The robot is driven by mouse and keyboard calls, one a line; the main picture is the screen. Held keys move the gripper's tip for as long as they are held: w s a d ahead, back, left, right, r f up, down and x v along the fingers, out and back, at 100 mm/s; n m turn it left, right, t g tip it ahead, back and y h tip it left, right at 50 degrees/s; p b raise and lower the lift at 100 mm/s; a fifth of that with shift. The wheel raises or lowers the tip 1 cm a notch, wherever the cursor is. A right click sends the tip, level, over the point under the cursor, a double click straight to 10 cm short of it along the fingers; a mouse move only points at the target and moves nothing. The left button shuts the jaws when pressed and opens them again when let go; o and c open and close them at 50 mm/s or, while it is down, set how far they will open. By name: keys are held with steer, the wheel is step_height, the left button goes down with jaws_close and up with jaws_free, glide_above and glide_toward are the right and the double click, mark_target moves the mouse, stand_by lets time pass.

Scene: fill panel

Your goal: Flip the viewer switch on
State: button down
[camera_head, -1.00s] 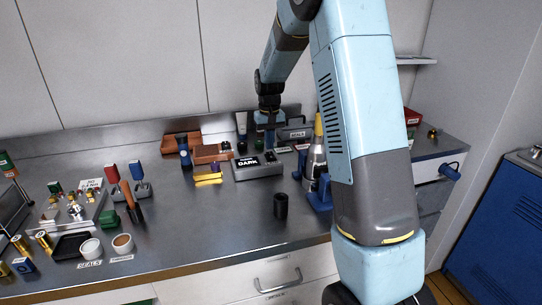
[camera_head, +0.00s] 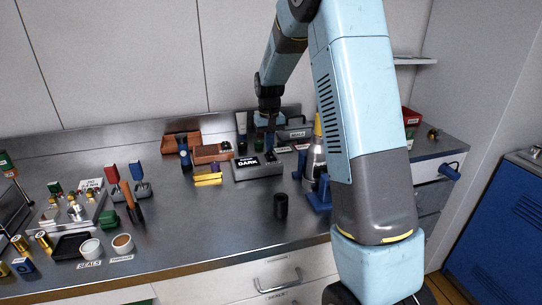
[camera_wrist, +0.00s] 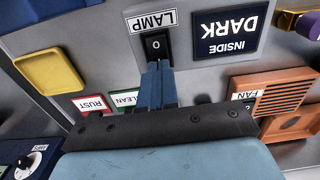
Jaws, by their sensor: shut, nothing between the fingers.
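The viewer is a grey box (camera_head: 262,172) on the bench; its dark display (camera_head: 249,162) reads DARK. In the wrist view the display (camera_wrist: 228,32) reads INSIDE DARK, upside down. Beside it is a black rocker switch (camera_wrist: 156,43) marked 0, under a LAMP label (camera_wrist: 152,21). My gripper (camera_wrist: 156,66) is shut and empty, its blue fingertips together at the lower edge of the switch. They overlap the switch's edge in the picture; I cannot tell whether they touch it. In the head view my gripper (camera_head: 270,146) is over the right part of the viewer.
An orange FAN unit (camera_wrist: 275,97), a yellow piece (camera_wrist: 49,72) and RUST (camera_wrist: 90,105) and CLEAN labels lie around my gripper. A black cup (camera_head: 281,206) and a bottle in a blue stand (camera_head: 320,195) are nearby. The bench's front middle is clear.

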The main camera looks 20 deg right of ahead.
steer(key=shift+f, duration=0.5)
stand_by(0.3)
steer(key=shift+r, duration=0.1)
steer(key=shift+r, duration=3.4)
steer(key=shift+s+r, duration=0.1)
steer(key=shift+r, duration=0.05)
steer(key=s+r+t, duration=0.2)
steer(key=s+r, duration=0.6)
steer(key=s, duration=0.2)
steer(key=s+r+t, duration=0.1)
steer(key=s+r, duration=0.1)
steer(key=s, duration=1.1)
steer(key=s+r+t, duration=0.2)
steer(key=s, duration=1.2)
steer(key=shift+d+t, duration=0.15)
steer(key=shift+t, duration=0.15)
